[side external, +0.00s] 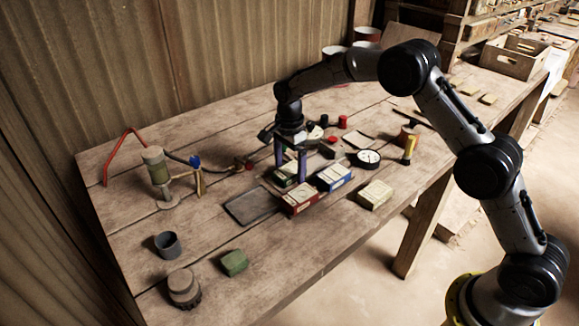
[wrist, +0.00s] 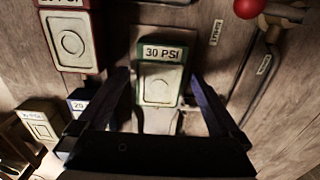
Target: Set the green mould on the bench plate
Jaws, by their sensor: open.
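The green mould (side external: 284,179) is a small box with green sides and a pale top, standing on the bench under my gripper. A dark flat plate (side external: 250,207), which looks like the bench plate, lies empty just left of the moulds.
A red mould (side external: 301,198), a blue mould (side external: 335,178) and a cream mould (side external: 375,194) stand close by. A gauge (side external: 368,158) lies to the right.

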